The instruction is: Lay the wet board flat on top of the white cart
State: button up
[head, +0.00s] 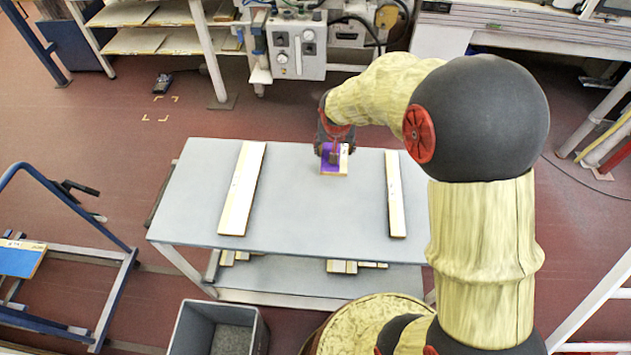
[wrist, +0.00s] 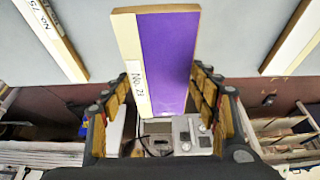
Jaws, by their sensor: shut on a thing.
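The wet board (head: 329,158) has a purple face with a pale strip along one side. My gripper (head: 334,150) is shut on the board near the far edge of the white cart (head: 300,200). In the wrist view my gripper (wrist: 165,98) has its fingers on either side of the board's near end. The board lies over the cart top, between two pale boards. I cannot tell whether it touches the surface.
A pale board (head: 242,188) lies on the cart's left, another (head: 395,195) on its right. The top between them is clear in front. A blue-framed cart (head: 110,290) stands left, a grey bin (head: 215,330) in front, and a machine with gauges (head: 298,48) behind.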

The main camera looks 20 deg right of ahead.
jog(key=b, duration=0.2)
send_over(317, 184)
jog(key=s, duration=0.1)
notch_tip(317, 184, down, 6)
jog(key=shift+f, duration=0.15)
jog(key=shift+s+a+f+b, duration=0.15)
jog(key=shift+f+b, duration=0.25)
jog(key=shift+f, duration=0.5)
jog(key=shift+a+f+b, duration=0.15)
jog(key=shift+f+b, duration=0.2)
jog(key=shift+f, duration=0.55)
jog(key=shift+f, duration=0.2)
jog(key=o, duration=1.2)
jog(key=shift+r, duration=0.1)
